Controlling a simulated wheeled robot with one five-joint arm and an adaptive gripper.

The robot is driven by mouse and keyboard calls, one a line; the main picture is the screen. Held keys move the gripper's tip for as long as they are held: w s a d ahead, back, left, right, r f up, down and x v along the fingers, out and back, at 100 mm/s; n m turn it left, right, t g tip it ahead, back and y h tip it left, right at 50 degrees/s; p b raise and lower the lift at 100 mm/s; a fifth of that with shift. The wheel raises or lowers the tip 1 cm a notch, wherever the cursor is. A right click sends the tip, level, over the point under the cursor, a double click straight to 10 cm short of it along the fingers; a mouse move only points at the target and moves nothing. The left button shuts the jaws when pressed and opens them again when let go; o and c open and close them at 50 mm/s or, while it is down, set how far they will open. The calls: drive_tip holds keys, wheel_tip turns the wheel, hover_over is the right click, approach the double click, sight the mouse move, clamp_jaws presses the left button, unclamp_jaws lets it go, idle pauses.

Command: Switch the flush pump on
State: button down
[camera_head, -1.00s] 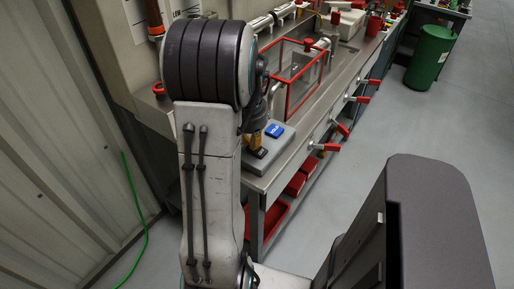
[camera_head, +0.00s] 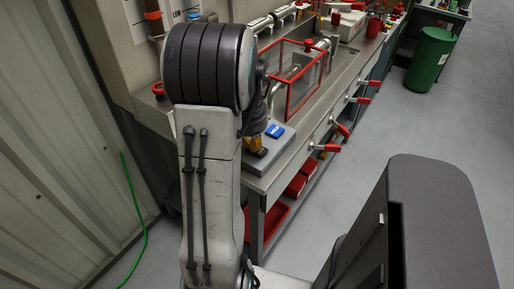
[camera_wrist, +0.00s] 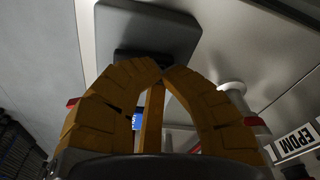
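My gripper (camera_wrist: 156,68) shows in the wrist view with its two yellow fingers arched together and their tips meeting, nothing visible between them. Just past the tips is a dark block (camera_wrist: 140,54) by a grey plate or box (camera_wrist: 170,25). In the head view my yellow fingertips (camera_head: 257,145) are low over a grey box (camera_head: 262,164) at the near end of the bench, and they hide most of a dark part on it. A blue label (camera_head: 275,131) lies on that box. It shows partly between my fingers in the wrist view (camera_wrist: 137,121). I cannot tell whether the fingertips touch the dark part or how the switch is set.
A steel bench (camera_head: 350,75) runs to the back right with a red-framed clear guard (camera_head: 305,85) and several red-handled valves (camera_head: 328,148) along its front edge. Red bins (camera_head: 275,219) sit below. A green drum (camera_head: 431,60) stands on the open floor at right.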

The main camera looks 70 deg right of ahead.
drive_tip(key=shift+r+p, duration=2.35)
drive_tip(key=shift+r, duration=0.55)
drive_tip(key=shift+r+p, duration=0.45)
drive_tip(key=shift+r, duration=0.15)
drive_tip(key=shift+a, duration=0.1)
